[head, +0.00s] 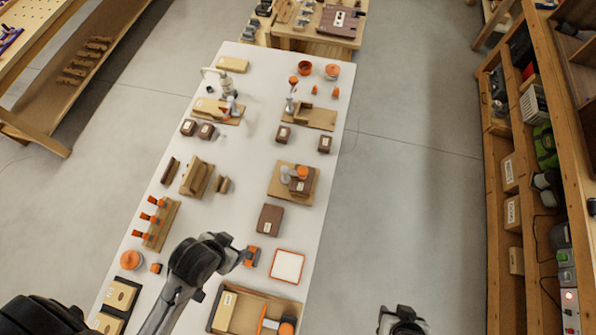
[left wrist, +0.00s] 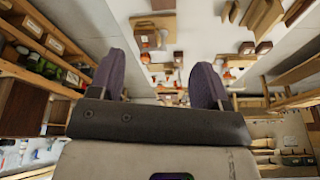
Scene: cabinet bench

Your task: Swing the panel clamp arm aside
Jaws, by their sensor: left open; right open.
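On the white bench in the head view, a fixture on a wooden board (head: 276,186) carries a brown block (head: 299,186). A short grey arm (head: 287,174) with an orange knob (head: 303,172) lies over the block; I take this to be the panel clamp. My right gripper (head: 402,318) is at the bottom edge, over the floor right of the bench, open, and well away from the clamp. My left gripper shows in the left wrist view (left wrist: 157,75), with two dark purple fingers wide apart and nothing between them. In the head view my left arm's bent links show over the near bench.
Behind the clamp stand two more fixtures with wooden bases (head: 318,118) (head: 207,108). A brown block (head: 270,219), an orange-rimmed tray (head: 287,266) and a wooden tray (head: 246,310) lie nearer. Shelves (head: 494,200) stand at right. The floor (head: 410,200) between is clear.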

